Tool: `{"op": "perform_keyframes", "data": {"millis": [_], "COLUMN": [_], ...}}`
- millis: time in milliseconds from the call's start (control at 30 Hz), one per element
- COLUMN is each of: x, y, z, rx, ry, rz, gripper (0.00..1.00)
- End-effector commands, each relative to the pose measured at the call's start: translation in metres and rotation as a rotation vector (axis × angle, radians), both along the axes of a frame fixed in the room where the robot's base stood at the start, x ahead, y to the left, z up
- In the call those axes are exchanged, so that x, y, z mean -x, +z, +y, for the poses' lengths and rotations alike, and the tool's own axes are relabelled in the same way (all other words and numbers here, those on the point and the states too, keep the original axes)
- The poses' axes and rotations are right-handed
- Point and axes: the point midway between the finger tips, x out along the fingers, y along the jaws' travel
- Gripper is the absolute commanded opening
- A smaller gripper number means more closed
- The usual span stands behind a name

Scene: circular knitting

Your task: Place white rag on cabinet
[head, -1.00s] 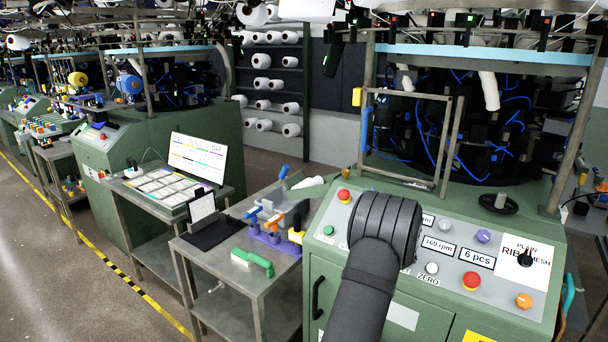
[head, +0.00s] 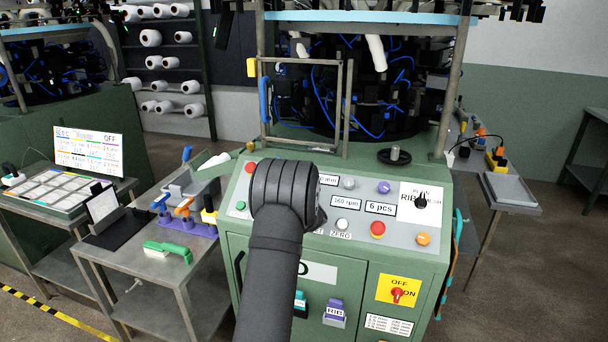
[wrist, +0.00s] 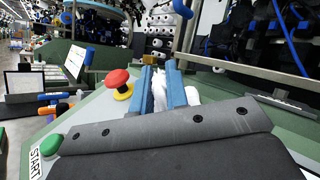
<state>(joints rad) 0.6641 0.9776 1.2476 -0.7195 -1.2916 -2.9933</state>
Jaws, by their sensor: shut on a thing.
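My gripper (wrist: 160,72) shows two blue fingers in the wrist view, shut on white cloth, the white rag (wrist: 193,95), which bulges out at the right finger and shows between the fingers. It is over the green machine top, just right of the red stop button (wrist: 122,84). Whether the rag touches the surface cannot be told.
A metal frame (head: 347,105) rises behind the panel. A side table (head: 120,256) at left holds a green brush (head: 168,252), a purple tool holder (head: 190,231) and a tablet (head: 102,205). A grey tray (head: 510,190) stands at right. Open floor lies beyond it.

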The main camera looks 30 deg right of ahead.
Motion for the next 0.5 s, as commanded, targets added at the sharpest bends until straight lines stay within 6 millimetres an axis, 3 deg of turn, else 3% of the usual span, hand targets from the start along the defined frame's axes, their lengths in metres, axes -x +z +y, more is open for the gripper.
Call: {"op": "perform_keyframes", "data": {"millis": [267, 367, 500], "x": [0.002, 0.006, 0.018], "y": [0.002, 0.007, 0.021], "z": [-0.005, -0.019, -0.052], "rx": [-0.004, -0.012, -0.040], "ry": [-0.007, -0.023, -0.068], "rz": [0.003, 0.013, 0.036], "gripper": [0.00, 0.00, 0.00]}}
